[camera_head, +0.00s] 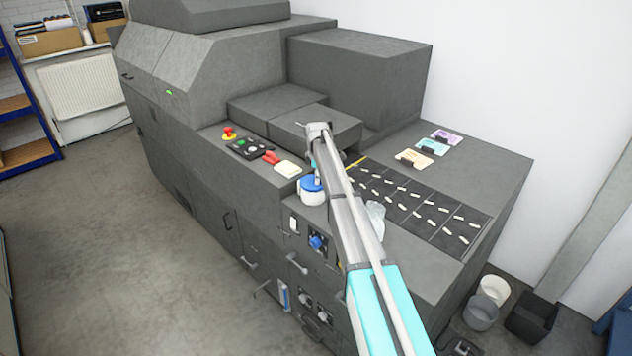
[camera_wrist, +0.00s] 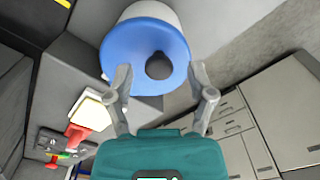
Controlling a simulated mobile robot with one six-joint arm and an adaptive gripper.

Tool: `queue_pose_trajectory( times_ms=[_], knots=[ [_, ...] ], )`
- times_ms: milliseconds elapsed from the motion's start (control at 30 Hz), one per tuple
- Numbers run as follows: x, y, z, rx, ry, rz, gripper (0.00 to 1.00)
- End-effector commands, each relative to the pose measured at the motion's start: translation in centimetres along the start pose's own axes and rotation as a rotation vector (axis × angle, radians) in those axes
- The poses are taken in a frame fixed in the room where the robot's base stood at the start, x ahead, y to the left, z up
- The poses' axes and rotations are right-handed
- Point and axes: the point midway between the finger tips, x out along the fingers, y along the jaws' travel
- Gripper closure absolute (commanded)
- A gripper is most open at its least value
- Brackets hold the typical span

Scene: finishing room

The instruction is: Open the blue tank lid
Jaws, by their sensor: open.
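The tank is a small white pot (camera_head: 311,198) with a blue lid (camera_head: 308,184), standing upright on the front ledge of the dark grey machine. The lid lies flat on it. In the wrist view the blue lid (camera_wrist: 125,52) fills the upper middle, with part of the white tank (camera_wrist: 150,10) behind it and a dark round knob or hole (camera_wrist: 158,66) in its face. My gripper (camera_wrist: 161,76) is open and empty; its two fingers point at the lid, one on each side of the dark round spot. Whether a fingertip touches the lid I cannot tell. In the head view my arm mostly hides the gripper.
A black mat (camera_head: 405,230) with several small pale pieces lies to the right. The floor (camera_head: 130,270) in front is clear.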

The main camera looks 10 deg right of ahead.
Motion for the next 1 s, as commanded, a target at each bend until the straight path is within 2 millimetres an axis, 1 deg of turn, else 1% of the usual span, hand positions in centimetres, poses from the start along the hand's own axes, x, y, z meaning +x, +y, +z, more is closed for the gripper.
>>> queue_pose_trajectory(
  times_ms=[67, 400, 433, 800, 933, 967, 1000],
  knots=[
    [0.26, 0.0, 0.0, 0.0, 0.0, 0.0, 0.3],
    [0.26, 0.0, 0.01, 0.0, 0.0, 0.0, 0.3],
    [0.26, 0.0, 0.01, 0.0, 0.0, 0.0, 0.32],
    [0.26, -0.02, 0.03, 0.0, 0.0, -0.001, 1.0],
    [0.27, -0.06, 0.04, 0.0, 0.0, -0.001, 1.0],
    [0.27, -0.17, -0.64, 0.0, 0.0, -0.001, 1.0],
    [0.26, -0.14, -0.37, 0.001, 0.001, -0.002, 1.0]
  ],
)
